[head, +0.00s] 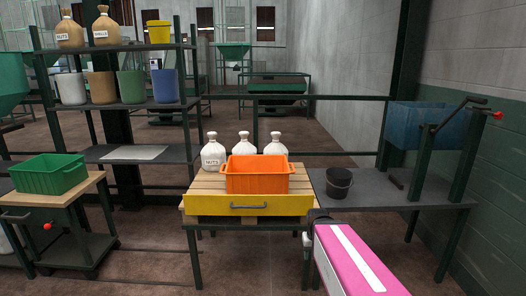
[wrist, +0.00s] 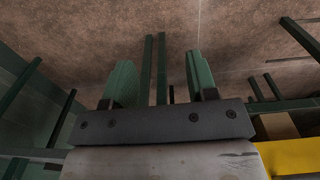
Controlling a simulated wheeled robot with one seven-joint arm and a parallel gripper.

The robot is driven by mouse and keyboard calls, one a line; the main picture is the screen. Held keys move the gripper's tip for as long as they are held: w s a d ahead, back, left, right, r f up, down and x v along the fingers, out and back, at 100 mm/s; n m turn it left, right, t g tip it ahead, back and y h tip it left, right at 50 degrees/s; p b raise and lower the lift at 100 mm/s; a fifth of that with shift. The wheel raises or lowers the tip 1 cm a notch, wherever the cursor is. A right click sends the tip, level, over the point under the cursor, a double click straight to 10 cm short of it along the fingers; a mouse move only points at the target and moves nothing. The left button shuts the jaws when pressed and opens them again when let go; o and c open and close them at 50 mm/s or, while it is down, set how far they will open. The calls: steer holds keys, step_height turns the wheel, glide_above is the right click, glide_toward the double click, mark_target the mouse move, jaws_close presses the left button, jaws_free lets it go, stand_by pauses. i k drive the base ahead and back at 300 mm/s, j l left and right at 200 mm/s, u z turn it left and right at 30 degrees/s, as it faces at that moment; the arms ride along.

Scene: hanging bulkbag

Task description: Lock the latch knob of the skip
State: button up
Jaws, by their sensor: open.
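The skip (head: 428,124) is a blue bin held in a dark green frame at the right, above the end of the grey bench. A dark bar with a red knob (head: 497,115) at its tip sticks out at the skip's upper right. I cannot tell from here whether the latch is locked. My gripper (wrist: 160,78) is open and empty in the wrist view, its two green fingers apart above brown floor. In the head view my arm reaches in from the bottom right, with its dark end in front of the bench, well left of and below the skip.
A black bucket (head: 339,183) stands on the grey bench (head: 378,199). An orange crate (head: 258,181) and several white jugs stand on the wooden table with a yellow drawer (head: 249,205). A green crate (head: 48,174) is on the left cart, which has another red knob (head: 47,226).

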mark_target(499, 115)
steer(key=z, duration=1.7)
